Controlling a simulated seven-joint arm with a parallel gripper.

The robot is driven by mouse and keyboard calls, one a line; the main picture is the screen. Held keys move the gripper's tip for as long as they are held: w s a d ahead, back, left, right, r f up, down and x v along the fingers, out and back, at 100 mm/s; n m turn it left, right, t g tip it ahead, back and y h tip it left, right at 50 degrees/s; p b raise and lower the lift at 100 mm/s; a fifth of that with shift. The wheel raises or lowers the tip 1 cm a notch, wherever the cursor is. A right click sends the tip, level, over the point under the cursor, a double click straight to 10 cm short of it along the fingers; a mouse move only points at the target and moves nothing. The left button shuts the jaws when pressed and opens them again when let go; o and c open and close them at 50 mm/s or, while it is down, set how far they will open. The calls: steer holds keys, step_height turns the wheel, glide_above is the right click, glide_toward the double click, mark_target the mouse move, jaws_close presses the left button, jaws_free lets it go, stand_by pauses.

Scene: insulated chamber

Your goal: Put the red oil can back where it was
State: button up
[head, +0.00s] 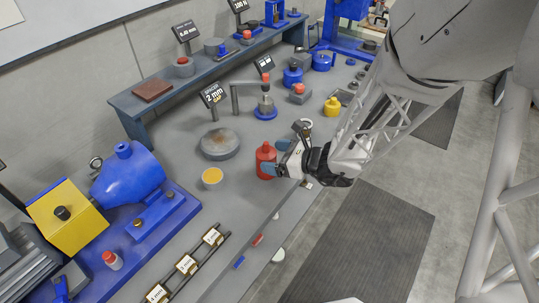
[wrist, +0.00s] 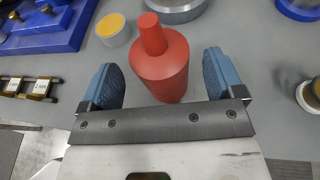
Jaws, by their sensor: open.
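The red oil can (head: 265,161) stands upright on the grey workbench (head: 225,195), near its front edge. It also shows in the wrist view (wrist: 162,65), with its narrow spout top pointing up. My gripper (head: 276,157) is at the can, coming from the right in the head view. In the wrist view my gripper (wrist: 163,82) is open, with one blue finger pad on each side of the can. A gap shows between each pad and the can. The spot where the can was before cannot be told from these frames.
A yellow-topped cup (head: 212,178) and a round metal plate (head: 219,144) stand close to the can. A blue machine (head: 128,175) is at left. A rail with labelled tags (head: 187,264) lies along the front edge. A raised shelf (head: 190,85) runs along the back.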

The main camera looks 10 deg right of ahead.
steer(key=v, duration=0.9)
stand_by(0.3)
steer(key=shift+s+a+r, duration=0.1)
steer(key=shift+a, duration=0.05)
stand_by(0.5)
steer(key=s+a+r+n+g+h, duration=0.45)
steer(key=s+r+n+g, duration=0.35)
steer(key=n, duration=0.6)
steer(key=s+d+r+n+t+h, duration=0.2)
steer(key=s+d+r+n+h, duration=0.3)
steer(key=r+n, duration=0.4)
steer(key=s+n+h, duration=0.1)
steer(key=h, duration=0.1)
steer(key=shift+s+d+n+h, duration=0.2)
steer(key=shift+s+n+h, duration=0.1)
steer(key=shift+n+h, duration=0.1)
